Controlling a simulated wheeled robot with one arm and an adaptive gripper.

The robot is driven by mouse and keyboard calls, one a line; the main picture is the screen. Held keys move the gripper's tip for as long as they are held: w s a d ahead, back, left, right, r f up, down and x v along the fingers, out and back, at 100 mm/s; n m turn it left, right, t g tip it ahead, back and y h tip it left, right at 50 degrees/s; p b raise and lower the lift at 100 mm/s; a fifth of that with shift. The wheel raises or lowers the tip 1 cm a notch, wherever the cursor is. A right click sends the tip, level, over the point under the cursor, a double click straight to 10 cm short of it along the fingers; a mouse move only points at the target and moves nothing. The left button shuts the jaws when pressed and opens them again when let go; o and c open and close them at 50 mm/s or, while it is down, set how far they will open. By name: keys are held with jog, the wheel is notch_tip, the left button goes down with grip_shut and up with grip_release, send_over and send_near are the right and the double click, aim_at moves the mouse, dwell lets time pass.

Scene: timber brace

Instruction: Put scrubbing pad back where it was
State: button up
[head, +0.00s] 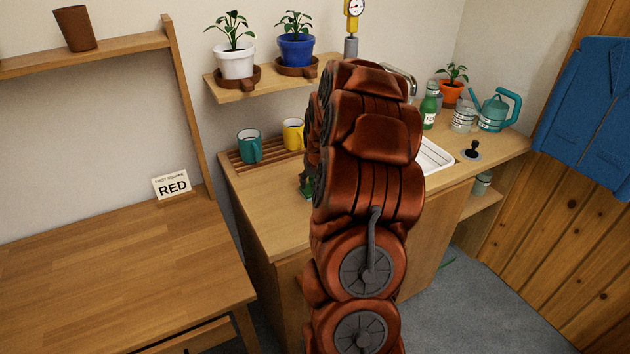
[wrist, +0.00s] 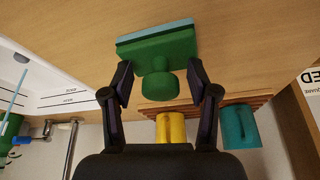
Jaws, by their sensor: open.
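The scrubbing pad (wrist: 152,45) is a green block with a round green knob and a light blue strip along its far edge. In the wrist view it shows against the wooden counter top. My gripper (wrist: 160,70) is open, with one black finger on each side of the knob and a visible gap at both sides. In the head view my arm hides most of this spot, and only a bit of green (head: 305,186) shows at the arm's left edge.
A teal mug (head: 249,146) and a yellow mug (head: 293,133) stand on a slatted wooden rack behind. The sink (head: 434,157), a green bottle (head: 430,108) and a teal watering can (head: 496,112) are to the right. The left table (head: 100,270) is clear in front.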

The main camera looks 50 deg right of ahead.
jog(key=b+v, duration=0.1)
jog(key=v, duration=1.1)
jog(key=shift+b, duration=0.3)
